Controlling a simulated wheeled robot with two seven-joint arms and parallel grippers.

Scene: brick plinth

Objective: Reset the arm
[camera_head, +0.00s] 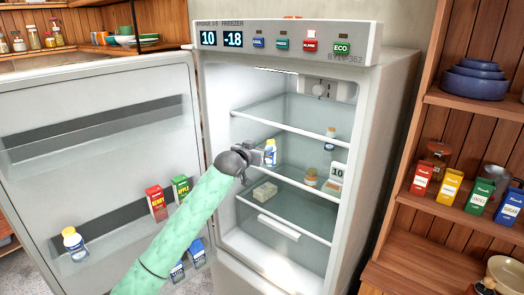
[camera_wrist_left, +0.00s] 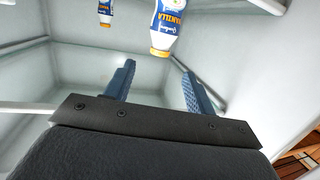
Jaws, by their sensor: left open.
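My left arm reaches from the bottom into the open fridge (camera_head: 386,150) in the head view. My left gripper (camera_head: 264,157) is at the front of the shelves, partly hidden by my wrist. Its two blue fingers (camera_wrist_left: 158,85) stand apart in the left wrist view, with nothing between them. A white bottle with a blue label and yellow cap (camera_head: 271,148) shows just beyond the gripper. In the left wrist view, a vanilla bottle (camera_wrist_left: 168,22) and another bottle (camera_wrist_left: 105,13) appear upside down beyond the fingertips, apart from them. My right gripper is not in view.
The fridge door (camera_head: 95,130) stands open at left, holding cartons (camera_head: 156,203) and a bottle (camera_head: 75,244). A wooden shelf unit (camera_head: 420,262) stands at right.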

